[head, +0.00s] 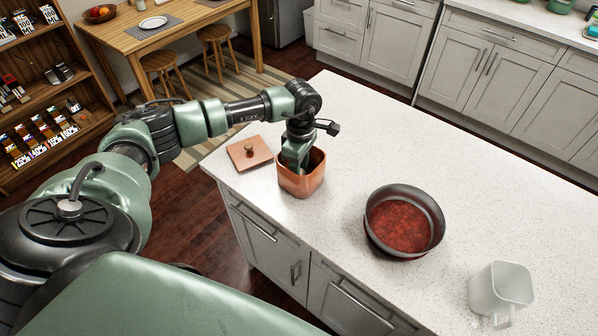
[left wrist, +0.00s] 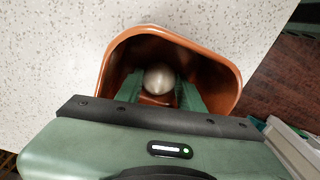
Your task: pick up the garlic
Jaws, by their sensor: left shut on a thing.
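The garlic (left wrist: 159,79) is a pale round bulb inside an orange-brown canister (head: 302,184) on the white counter. In the left wrist view the canister's rim (left wrist: 232,75) surrounds it. My left gripper (head: 296,165) reaches down into the canister from above. In the left wrist view its two green fingers (left wrist: 159,92) stand on either side of the garlic and are shut on it. In the head view the garlic and fingertips are hidden by the canister wall and the gripper. My right gripper is in neither view.
A square lid with a knob (head: 249,153) lies on the counter left of the canister. A dark round pan with red contents (head: 439,220) and a white pitcher (head: 500,290) stand to the right. The counter's far part is clear. A wooden shelf (head: 45,85) stands at the left.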

